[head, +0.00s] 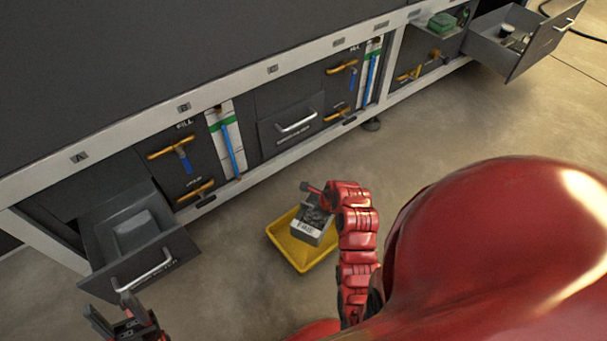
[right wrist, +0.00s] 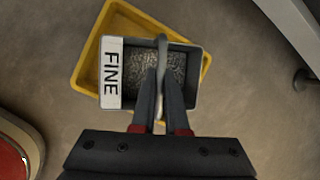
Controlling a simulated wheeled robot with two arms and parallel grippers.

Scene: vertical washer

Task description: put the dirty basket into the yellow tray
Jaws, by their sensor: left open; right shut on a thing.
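The basket (right wrist: 186,98) is a small grey box with a white label reading "FINE" and grainy grey content inside. My right gripper (right wrist: 160,75) is shut on its thin handle. The yellow tray (head: 283,248) lies on the floor in the head view. It also shows in the right wrist view (right wrist: 88,72), behind and below the basket. The basket overlaps the tray in both views; I cannot tell whether it hangs above the tray or touches it. My left gripper (head: 122,312) is open and empty at the lower left, near the open drawer's handle.
A grey drawer (head: 105,232) stands open at the left of the machine. Another open drawer (head: 500,50) at the far right holds small items. Yellow handles and blue levers line the machine's front. The floor around the tray is clear.

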